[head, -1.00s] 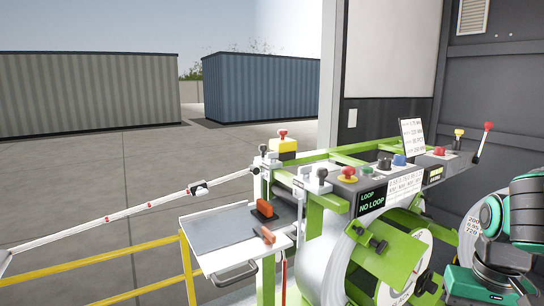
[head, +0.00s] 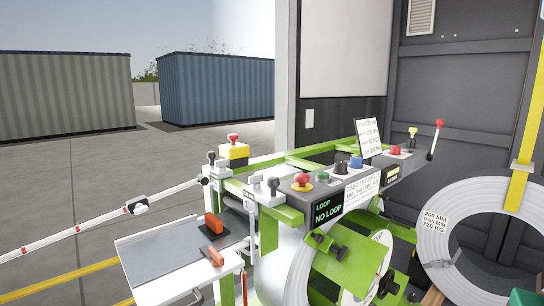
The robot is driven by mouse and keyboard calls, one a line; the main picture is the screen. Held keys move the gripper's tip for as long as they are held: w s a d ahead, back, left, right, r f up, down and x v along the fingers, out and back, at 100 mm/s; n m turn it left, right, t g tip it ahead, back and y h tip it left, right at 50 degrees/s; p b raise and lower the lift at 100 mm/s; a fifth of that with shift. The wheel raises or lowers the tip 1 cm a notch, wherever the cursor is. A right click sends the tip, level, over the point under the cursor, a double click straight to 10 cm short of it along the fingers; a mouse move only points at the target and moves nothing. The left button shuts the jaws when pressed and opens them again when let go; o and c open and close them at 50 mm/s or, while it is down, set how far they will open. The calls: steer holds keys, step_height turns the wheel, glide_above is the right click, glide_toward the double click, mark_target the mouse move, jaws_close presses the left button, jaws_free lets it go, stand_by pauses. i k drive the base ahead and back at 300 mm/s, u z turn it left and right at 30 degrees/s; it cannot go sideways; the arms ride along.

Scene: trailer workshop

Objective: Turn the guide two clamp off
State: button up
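No label for guide two shows, so I cannot tell which part is its clamp. Two orange handles lie by the grey tray (head: 160,262): a far orange handle (head: 214,223) on a black base and a near orange handle (head: 212,257). Two black-knobbed posts stand above, a left black knob (head: 211,155) and a right black knob (head: 272,184).
The green machine has a control panel (head: 345,187) with coloured knobs and a LOOP / NO LOOP display (head: 328,208). A large white coil (head: 436,235) stands at the right. Open concrete lies beyond.

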mark_target(221, 164)
steer(key=z, duration=2.35)
steer(key=k, duration=2.4)
steer(key=u, duration=2.05)
steer(key=i, duration=0.3)
steer(key=z, duration=0.05)
